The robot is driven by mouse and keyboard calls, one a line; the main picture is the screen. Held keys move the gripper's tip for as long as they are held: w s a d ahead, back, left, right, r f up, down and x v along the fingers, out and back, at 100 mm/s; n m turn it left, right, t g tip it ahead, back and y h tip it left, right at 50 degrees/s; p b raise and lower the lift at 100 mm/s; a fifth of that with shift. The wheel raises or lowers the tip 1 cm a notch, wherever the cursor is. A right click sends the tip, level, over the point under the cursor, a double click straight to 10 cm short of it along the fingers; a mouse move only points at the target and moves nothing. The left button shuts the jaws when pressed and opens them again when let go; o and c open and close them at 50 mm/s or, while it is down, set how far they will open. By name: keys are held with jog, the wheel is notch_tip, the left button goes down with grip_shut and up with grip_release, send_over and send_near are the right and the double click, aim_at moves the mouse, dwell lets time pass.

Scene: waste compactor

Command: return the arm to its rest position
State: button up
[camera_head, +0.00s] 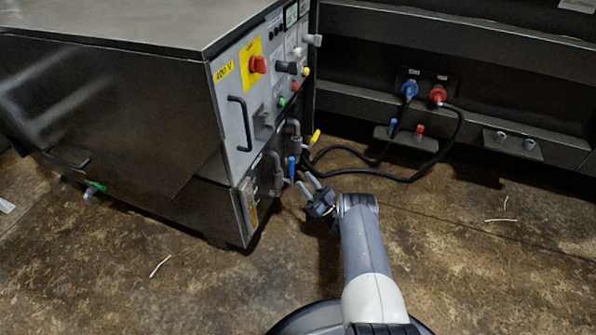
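My gripper (312,186) is at the end of my grey arm, near the middle of the head view. Its two light fingers are spread apart, with nothing seen between them. They point up and left, toward the lower right side of the compactor cabinet (110,110). The fingertips look close to the blue-handled valve (291,167) and grey pipe fittings there; I cannot tell whether they touch. My arm stretches forward from my base at the bottom of the picture.
Black hoses (385,172) run to blue (409,89) and red (437,94) connectors on the dark back wall. The floor at right is mostly clear, with thin white scraps.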

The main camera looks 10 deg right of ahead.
aim_at(292, 164)
jog(key=shift+v, duration=1.15)
jog(key=b+x, duration=0.1)
jog(key=x, duration=1)
jog(key=shift+f, duration=0.1)
jog(key=shift+d, duration=0.1)
